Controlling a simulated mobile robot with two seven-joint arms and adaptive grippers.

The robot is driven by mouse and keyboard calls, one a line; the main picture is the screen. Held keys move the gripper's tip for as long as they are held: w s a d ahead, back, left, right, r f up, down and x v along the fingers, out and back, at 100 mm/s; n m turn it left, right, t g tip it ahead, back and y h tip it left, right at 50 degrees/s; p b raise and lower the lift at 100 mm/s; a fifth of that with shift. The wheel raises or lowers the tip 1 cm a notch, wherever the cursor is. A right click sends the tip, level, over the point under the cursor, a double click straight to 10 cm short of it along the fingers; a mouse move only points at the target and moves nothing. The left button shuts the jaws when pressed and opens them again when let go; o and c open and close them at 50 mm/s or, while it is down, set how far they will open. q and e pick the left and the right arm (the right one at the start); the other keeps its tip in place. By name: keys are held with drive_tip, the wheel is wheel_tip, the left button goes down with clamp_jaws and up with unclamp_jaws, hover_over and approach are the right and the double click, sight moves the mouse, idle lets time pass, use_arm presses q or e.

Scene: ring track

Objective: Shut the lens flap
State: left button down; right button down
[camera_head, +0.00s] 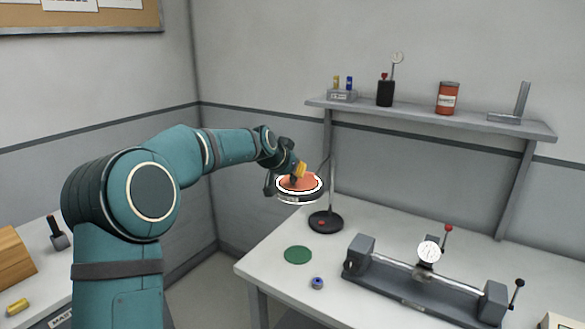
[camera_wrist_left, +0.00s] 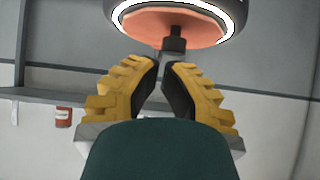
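The lens flap (camera_head: 299,183) is an orange disc within the glowing white ring of the dark round lamp head (camera_head: 298,197). In the left wrist view the flap (camera_wrist_left: 172,27) fills the top, with a dark knob (camera_wrist_left: 174,42) sticking out from it. My left gripper (camera_head: 297,172) has yellow fingers and is at the flap. In the left wrist view its fingertips (camera_wrist_left: 160,64) come almost together right at the end of the knob, with nothing clearly held between them. I cannot tell whether they touch the knob. My right gripper is not in view.
The lamp's pole rises from a round black base (camera_head: 325,222) on the white table. A green disc (camera_head: 297,255), a small blue-topped item (camera_head: 317,283) and a bench gauge (camera_head: 425,275) are on the table. A shelf (camera_head: 430,117) with several items hangs behind.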

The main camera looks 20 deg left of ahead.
use_arm(q)
drive_tip(key=shift+s+f, duration=0.25)
drive_tip(key=shift+f, duration=0.3)
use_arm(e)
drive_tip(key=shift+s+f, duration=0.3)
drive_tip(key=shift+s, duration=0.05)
use_arm(q)
drive_tip(key=shift+w, duration=0.15)
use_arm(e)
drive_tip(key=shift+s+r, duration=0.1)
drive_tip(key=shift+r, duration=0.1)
use_arm(q)
drive_tip(key=shift+w+d+f, duration=0.1)
drive_tip(key=shift+w+f, duration=0.2)
drive_tip(key=shift+w, duration=0.1)
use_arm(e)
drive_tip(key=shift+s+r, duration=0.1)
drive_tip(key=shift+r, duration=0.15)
